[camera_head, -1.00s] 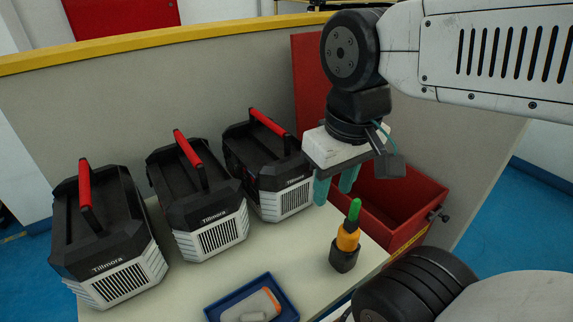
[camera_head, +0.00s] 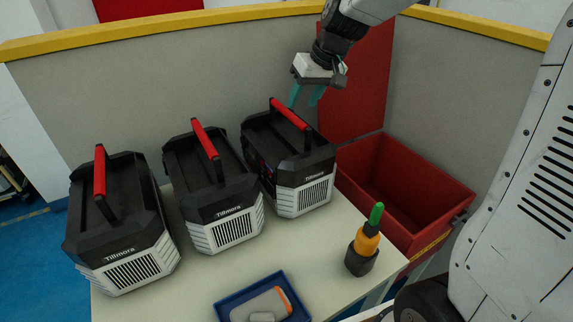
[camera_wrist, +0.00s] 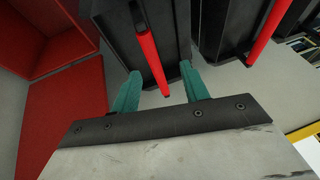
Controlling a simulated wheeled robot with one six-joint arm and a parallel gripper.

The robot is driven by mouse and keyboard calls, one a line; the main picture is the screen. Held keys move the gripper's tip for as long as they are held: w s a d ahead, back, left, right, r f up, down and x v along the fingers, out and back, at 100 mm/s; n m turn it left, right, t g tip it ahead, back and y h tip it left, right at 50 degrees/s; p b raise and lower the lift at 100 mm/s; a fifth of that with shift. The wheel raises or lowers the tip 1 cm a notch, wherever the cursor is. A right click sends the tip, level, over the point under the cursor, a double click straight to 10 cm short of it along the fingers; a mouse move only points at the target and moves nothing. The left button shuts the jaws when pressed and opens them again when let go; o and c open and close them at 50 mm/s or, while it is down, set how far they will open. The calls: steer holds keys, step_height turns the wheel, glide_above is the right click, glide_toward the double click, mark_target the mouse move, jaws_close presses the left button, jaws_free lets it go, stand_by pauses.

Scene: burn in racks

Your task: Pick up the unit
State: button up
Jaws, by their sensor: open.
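Three black and light-grey Tillmora units with red top handles stand in a row on the table: a left unit (camera_head: 122,225), a middle unit (camera_head: 215,185) and a right unit (camera_head: 290,160). My gripper (camera_head: 307,97) is open and empty, above and behind the right unit. In the wrist view, my gripper's teal fingers (camera_wrist: 160,88) are spread, with the near end of a red handle (camera_wrist: 150,55) lying between them in the picture. The gripper looks apart from that handle. Another red handle (camera_wrist: 270,30) shows to the right.
An open red bin (camera_head: 400,195) stands right of the units. An orange screwdriver with a green tip (camera_head: 369,235) stands in a black holder (camera_head: 361,262). A blue tray (camera_head: 285,280) holds a grey and orange tool. A grey partition with a yellow rim (camera_head: 230,15) closes the back.

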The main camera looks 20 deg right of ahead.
mark_target(290, 112)
steer(key=w+f, duration=0.2)
steer(key=w+a+f, duration=0.1)
steer(key=w+f, duration=0.1)
steer(key=f, duration=0.1)
steer(key=w+f, duration=0.2)
steer(key=shift+w+a+f, duration=0.15)
steer(key=shift+w+f, duration=0.15)
steer(key=shift+f, duration=0.05)
steer(key=shift+w+a+f, duration=0.1)
steer(key=shift+w+f, duration=0.05)
steer(key=shift+f, duration=0.2)
steer(key=shift+f, duration=0.25)
jaws_close()
stand_by(1.4)
steer(key=shift+w+r, duration=0.15)
steer(key=shift+r, duration=0.05)
